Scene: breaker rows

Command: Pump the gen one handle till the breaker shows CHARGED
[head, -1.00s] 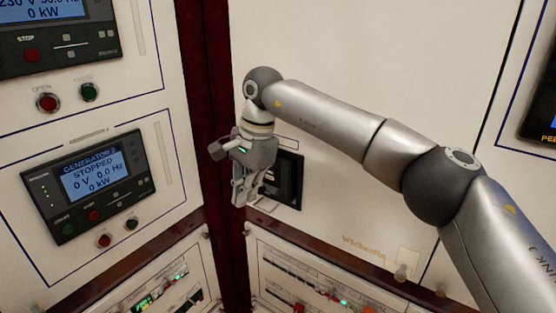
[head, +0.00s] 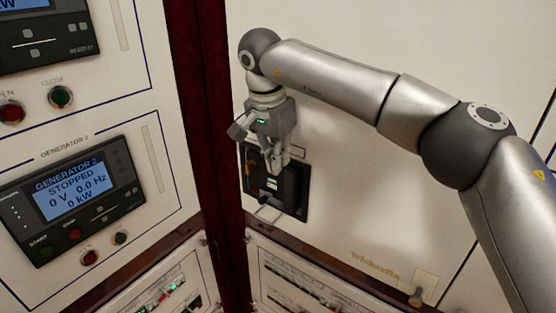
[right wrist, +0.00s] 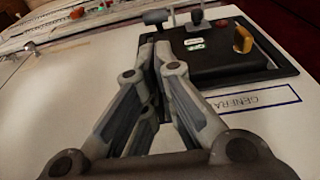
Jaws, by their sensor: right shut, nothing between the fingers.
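The breaker (head: 293,192) is a black recessed unit in the white panel in the head view; it also shows in the right wrist view (right wrist: 225,66). My right gripper (head: 274,163) is shut and empty, in front of the breaker's upper part. In the right wrist view its fingertips (right wrist: 158,48) are close to a dark handle-like part (right wrist: 156,17); I cannot tell whether they touch. Small pale indicator windows (right wrist: 194,44) show on the breaker face, but their text is unreadable. A yellow-orange part (right wrist: 242,40) sits on it. My left gripper is out of view.
A Generator 2 panel (head: 82,190) at left reads STOPPED, 0 V, 0 kW. A dark red post (head: 222,180) stands between the panels. Lower panels with small lights (head: 295,290) lie below.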

